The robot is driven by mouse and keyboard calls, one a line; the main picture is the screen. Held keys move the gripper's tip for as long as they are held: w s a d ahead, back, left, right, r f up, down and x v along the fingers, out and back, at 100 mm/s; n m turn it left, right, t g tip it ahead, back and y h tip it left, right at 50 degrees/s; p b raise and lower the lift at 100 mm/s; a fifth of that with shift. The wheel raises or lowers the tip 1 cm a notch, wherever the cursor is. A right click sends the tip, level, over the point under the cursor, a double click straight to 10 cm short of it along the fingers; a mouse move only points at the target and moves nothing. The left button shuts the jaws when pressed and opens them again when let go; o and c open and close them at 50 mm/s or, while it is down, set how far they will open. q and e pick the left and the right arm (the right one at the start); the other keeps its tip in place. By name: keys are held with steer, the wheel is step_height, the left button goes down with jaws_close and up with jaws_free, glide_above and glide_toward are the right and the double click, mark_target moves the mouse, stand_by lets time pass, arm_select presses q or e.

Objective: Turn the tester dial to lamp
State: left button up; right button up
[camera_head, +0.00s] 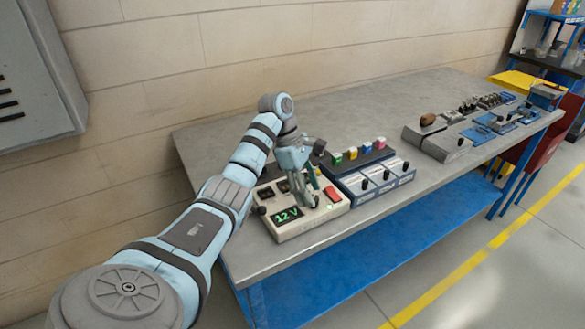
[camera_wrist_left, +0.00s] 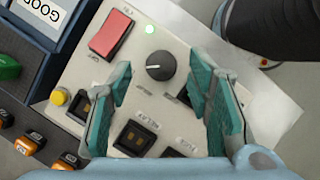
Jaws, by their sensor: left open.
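The tester (camera_head: 300,228) is a cream box near the bench's front left edge, with a green display (camera_head: 287,214) reading 12 V. In the left wrist view its dial (camera_wrist_left: 160,66) is a round black knob with a light pointer mark. My left gripper (camera_head: 306,190) is over the tester, fingers pointing down. In the wrist view the open left gripper (camera_wrist_left: 160,88) has its teal fingers spread apart with nothing between the tips; the dial shows just above that gap. The head view mostly hides the dial behind the gripper. The right gripper is out of view.
Small parts and trays fill the bench's far right. The bench (camera_head: 350,105) is bare behind.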

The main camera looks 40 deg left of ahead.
arm_select(q)
steer(key=s+a, duration=0.1)
steer(key=a, duration=0.2)
steer(key=s+a, duration=0.1)
steer(key=a, duration=0.3)
steer(key=s+a, duration=0.2)
steer(key=a, duration=0.2)
steer(key=shift+a, duration=0.15)
steer(key=shift+f, duration=0.1)
